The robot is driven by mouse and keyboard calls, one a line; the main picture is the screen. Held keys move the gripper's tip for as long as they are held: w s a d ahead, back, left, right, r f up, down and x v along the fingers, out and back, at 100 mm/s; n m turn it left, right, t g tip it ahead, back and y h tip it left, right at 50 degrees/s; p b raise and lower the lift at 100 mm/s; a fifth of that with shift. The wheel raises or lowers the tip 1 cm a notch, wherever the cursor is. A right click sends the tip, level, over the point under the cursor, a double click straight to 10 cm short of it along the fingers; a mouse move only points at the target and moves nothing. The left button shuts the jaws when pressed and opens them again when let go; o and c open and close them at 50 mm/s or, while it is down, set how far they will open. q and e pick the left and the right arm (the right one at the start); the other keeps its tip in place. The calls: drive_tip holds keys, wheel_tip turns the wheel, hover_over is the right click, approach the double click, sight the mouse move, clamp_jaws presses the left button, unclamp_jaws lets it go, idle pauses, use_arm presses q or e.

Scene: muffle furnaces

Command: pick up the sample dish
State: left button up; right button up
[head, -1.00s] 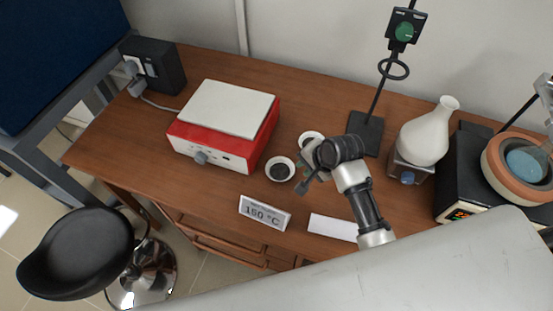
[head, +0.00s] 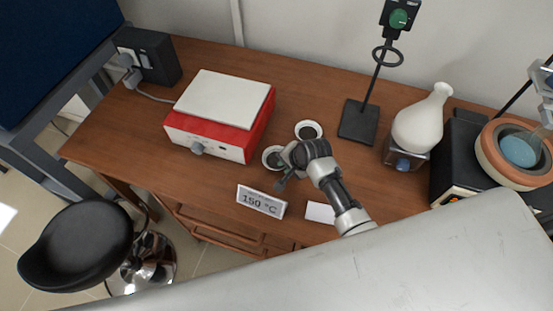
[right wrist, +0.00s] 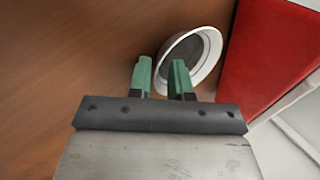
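Two small white round dishes with dark contents stand on the wooden desk: a near one (head: 266,155) and a far one (head: 308,129). The task does not tell which is the sample dish. My right gripper (head: 281,172) is at the near dish and covers part of it. In the right wrist view the green fingers (right wrist: 160,72) are apart, with one dish's rim (right wrist: 212,70) close ahead. The right finger overlaps the dish and the left finger lies outside it. I cannot tell whether they touch. My left gripper is not in view.
A red hotplate with a white top (head: 222,105) stands left of the dishes. A 150 °C sign (head: 261,201) and a white card (head: 320,212) lie near the front edge. A black stand (head: 358,122) and a white flask (head: 418,127) are at the right.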

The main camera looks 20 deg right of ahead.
clamp_jaws()
